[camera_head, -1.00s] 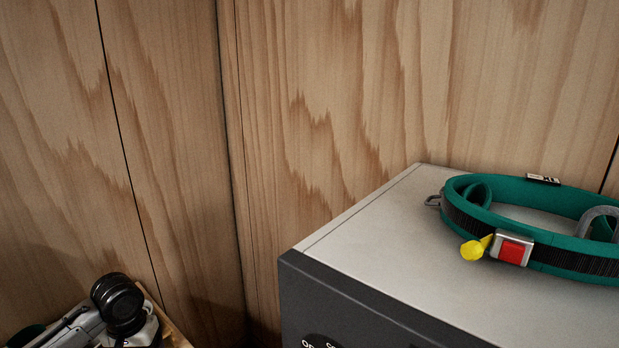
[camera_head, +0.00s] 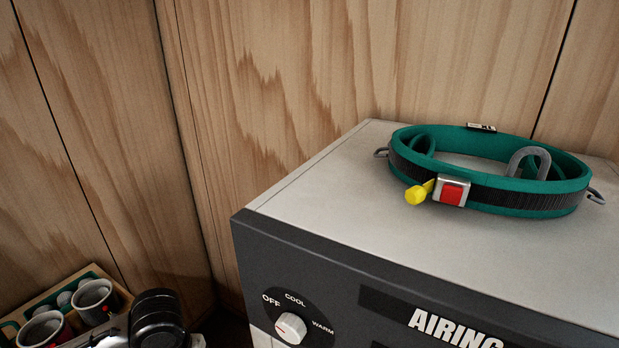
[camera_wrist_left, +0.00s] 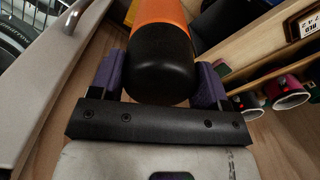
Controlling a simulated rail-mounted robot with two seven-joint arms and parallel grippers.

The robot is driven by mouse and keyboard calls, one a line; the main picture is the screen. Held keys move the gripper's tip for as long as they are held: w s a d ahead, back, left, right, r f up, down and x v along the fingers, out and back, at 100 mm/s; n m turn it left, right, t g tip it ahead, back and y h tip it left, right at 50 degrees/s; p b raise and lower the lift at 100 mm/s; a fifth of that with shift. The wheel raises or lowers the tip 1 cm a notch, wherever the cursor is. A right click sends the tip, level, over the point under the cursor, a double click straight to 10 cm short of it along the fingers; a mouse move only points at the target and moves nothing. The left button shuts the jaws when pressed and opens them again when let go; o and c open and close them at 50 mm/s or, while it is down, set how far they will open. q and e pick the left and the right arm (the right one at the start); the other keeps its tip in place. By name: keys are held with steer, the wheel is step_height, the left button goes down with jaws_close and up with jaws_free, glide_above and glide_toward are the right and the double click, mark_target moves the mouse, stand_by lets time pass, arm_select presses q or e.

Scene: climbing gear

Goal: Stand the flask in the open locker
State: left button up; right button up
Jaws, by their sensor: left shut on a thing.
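The flask (camera_wrist_left: 162,58), orange with a black rounded end, shows in the left wrist view. My left gripper (camera_wrist_left: 158,80) is shut on it, with a purple finger pad on each side of the black end. The flask's far end is out of frame. No open locker can be made out in the head view, and neither the flask nor the left gripper can be made out there. My right gripper is not in view.
A grey cabinet (camera_head: 330,205) marked AIRING, with a dial (camera_head: 291,328), bears a green harness belt (camera_head: 490,192) with a red buckle. A wooden rack (camera_head: 75,275) with mugs (camera_head: 96,300) stands low at left. Wood-panelled walls close off the back.

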arm_select(q)
steer(key=w+d+r+m+p, duration=0.1)
steer(key=d+r, duration=0.3)
steer(key=r, duration=0.3)
steer(key=s+r+p, duration=0.4)
steer(key=r+p, duration=0.3)
steer(key=p, duration=0.2)
steer(key=s+r+p, duration=0.4)
steer(key=r+p, duration=0.4)
steer(key=p, duration=0.2)
steer(key=shift+s+r, duration=0.1)
steer(key=shift+s, duration=0.05)
